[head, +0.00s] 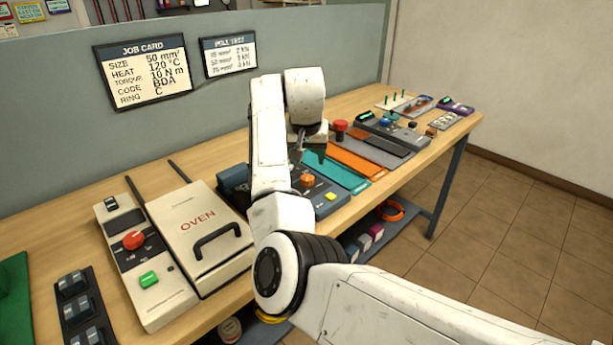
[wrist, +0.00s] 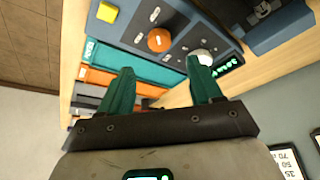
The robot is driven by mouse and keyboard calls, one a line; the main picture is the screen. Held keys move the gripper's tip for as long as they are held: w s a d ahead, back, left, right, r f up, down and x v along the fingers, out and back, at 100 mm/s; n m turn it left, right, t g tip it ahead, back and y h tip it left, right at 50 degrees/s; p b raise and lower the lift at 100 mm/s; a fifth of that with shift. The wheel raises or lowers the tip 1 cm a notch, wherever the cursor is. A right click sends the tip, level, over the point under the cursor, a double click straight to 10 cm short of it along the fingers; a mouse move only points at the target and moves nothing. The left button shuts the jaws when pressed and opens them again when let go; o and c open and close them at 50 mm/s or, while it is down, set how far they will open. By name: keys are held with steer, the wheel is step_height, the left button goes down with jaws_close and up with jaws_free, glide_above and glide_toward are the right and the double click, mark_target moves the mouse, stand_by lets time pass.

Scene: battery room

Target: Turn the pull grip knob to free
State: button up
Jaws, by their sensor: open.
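The blue-grey pull tester (head: 337,203) sits on the bench just beyond the oven, with an orange knob (head: 307,180) and a yellow button (head: 331,196) on top. In the wrist view the orange knob (wrist: 159,40) has small labels around it, too small to read. A pale round knob (wrist: 203,55) shows partly behind one finger, beside a green-lit display. I cannot read which knob is the grip knob. My gripper (head: 313,152) is above the tester; its teal fingers (wrist: 160,66) are apart and empty, holding neither knob.
The cream oven (head: 197,222) and a control box with a red knob (head: 134,240) stand left of the tester. A grey partition with cards (head: 143,70) rises behind.

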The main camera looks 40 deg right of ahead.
mark_target(307, 177)
steer(key=x, duration=0.9)
steer(key=c, duration=1)
